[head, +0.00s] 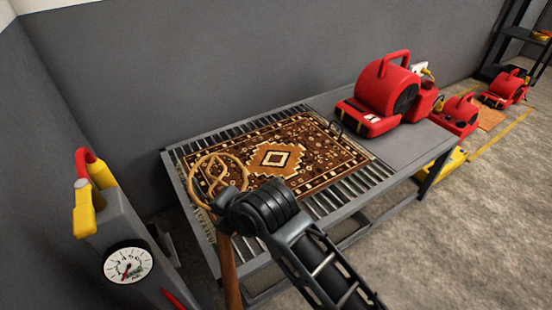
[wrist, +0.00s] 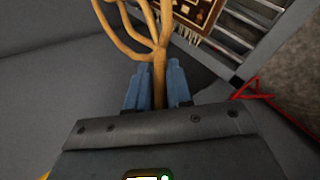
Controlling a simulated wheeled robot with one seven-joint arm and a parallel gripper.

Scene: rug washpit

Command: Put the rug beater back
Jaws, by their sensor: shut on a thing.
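The rug beater has a looped tan cane head (head: 212,167) and a brown handle that hangs down below my wrist in the head view. In the wrist view its cane loops and neck (wrist: 160,62) run up and away from between the blue fingers. My gripper (wrist: 157,82) is shut on the beater's neck, one finger on each side. In the head view my dark wrist hides most of the fingers and part of the beater. The loops show in front of the left end of the patterned rug; I cannot tell whether they touch it.
The rug (head: 318,158) lies on a slatted metal table (head: 345,200). A red blower (head: 383,95) stands at the table's right end, with more red machines beyond. A grey post with a gauge (head: 128,265) and yellow-red handle stands at left. A grey wall runs behind.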

